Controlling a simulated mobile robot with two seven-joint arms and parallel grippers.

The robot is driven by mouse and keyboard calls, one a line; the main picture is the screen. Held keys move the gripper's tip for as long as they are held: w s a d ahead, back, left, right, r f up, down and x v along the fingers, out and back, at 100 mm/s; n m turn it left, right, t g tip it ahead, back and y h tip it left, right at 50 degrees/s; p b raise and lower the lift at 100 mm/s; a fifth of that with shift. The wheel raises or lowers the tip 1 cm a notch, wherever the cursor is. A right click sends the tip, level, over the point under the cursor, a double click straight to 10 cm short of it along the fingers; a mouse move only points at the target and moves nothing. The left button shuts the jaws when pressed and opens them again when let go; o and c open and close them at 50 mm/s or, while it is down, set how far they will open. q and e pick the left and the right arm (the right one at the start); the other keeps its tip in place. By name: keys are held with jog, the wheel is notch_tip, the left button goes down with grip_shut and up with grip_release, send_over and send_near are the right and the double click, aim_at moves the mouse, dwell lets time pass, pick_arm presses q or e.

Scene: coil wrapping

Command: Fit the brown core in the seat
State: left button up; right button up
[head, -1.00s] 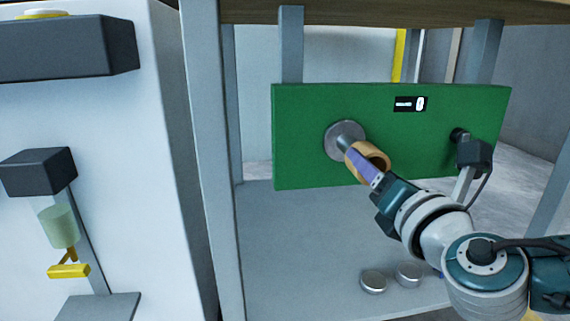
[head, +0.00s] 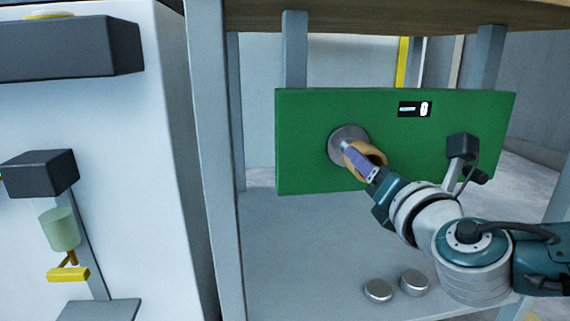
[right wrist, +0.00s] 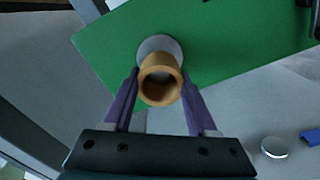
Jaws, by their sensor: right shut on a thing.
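The brown core (head: 378,154) is a short tan tube with a thick wall. My right gripper (head: 358,163) is shut on it, and one purple finger covers part of it in the head view. In the right wrist view the core (right wrist: 160,86) sits between the two fingertips (right wrist: 160,97), its open end facing the camera. The seat (head: 341,145) is a round grey metal disc with a short spindle on the green panel. The core is close in front of the disc; how far it sits around the spindle is hidden. The left gripper is not in view.
The green panel (head: 300,172) stands upright between grey posts with a small black display (head: 415,109). Two round metal pieces (head: 378,290) (head: 414,281) lie on the grey shelf (head: 290,265). A white cabinet (head: 150,180) stands at left. The shelf below the core is clear.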

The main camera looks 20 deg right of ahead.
jog(key=shift+b+x, duration=0.5)
jog(key=shift+x, duration=0.5)
jog(key=shift+b+x, duration=0.65)
jog(key=shift+x, duration=0.45)
jog(key=o, duration=1.4)
jog(key=shift+o, duration=0.2)
jog(key=shift+s+a+r+p, duration=0.1)
jog(key=shift+s+p, duration=0.25)
jog(key=shift+p, duration=0.05)
jog(key=p+v, duration=0.4)
jog(key=v, duration=0.5)
